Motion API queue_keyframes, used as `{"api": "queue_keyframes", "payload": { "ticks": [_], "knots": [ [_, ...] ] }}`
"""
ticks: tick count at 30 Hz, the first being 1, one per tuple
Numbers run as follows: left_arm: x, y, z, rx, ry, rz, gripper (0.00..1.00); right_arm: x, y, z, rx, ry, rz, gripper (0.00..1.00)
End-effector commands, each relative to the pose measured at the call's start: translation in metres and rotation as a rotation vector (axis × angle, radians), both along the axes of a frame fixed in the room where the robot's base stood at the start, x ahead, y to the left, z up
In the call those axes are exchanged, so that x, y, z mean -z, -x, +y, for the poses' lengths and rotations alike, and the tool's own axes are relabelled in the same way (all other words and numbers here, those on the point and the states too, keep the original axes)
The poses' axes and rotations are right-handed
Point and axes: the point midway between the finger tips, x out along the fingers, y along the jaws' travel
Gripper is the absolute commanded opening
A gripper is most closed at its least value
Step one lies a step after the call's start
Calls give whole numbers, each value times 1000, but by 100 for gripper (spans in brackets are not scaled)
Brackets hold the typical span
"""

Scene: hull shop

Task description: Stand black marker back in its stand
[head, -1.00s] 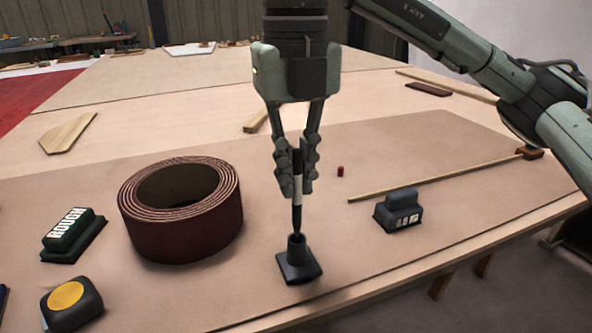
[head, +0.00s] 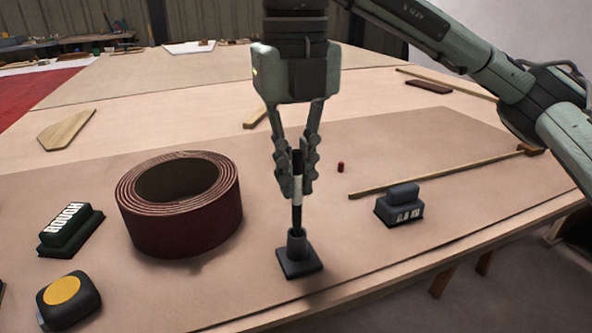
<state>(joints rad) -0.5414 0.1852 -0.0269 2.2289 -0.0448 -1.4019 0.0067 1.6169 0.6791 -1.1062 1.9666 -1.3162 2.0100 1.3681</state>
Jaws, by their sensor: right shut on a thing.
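The black marker (head: 297,213) has a white band and is upright, point down. My right gripper (head: 297,185) is shut on its upper part. The dark marker stand (head: 299,263) has a square base and a short round socket. It sits on the table directly below the marker. The marker's lower end meets the socket's mouth; how deep it goes inside is hidden. My left gripper is not in view.
A large brown abrasive roll (head: 180,213) stands left of the stand. A block marked ROUGH (head: 70,230) and a yellow-topped tape measure (head: 68,300) lie further left. A dark stamp-like block (head: 399,204), a small red piece (head: 341,167) and a thin wooden strip (head: 440,172) lie to the right. The table edge (head: 400,267) is near.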

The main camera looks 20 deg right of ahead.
Motion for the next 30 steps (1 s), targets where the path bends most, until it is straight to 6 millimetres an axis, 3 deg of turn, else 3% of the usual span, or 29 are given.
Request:
{"api": "queue_keyframes", "payload": {
  "ticks": [30],
  "knots": [
    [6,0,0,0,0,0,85,6,0,0,0,0,0,0]
  ]
}}
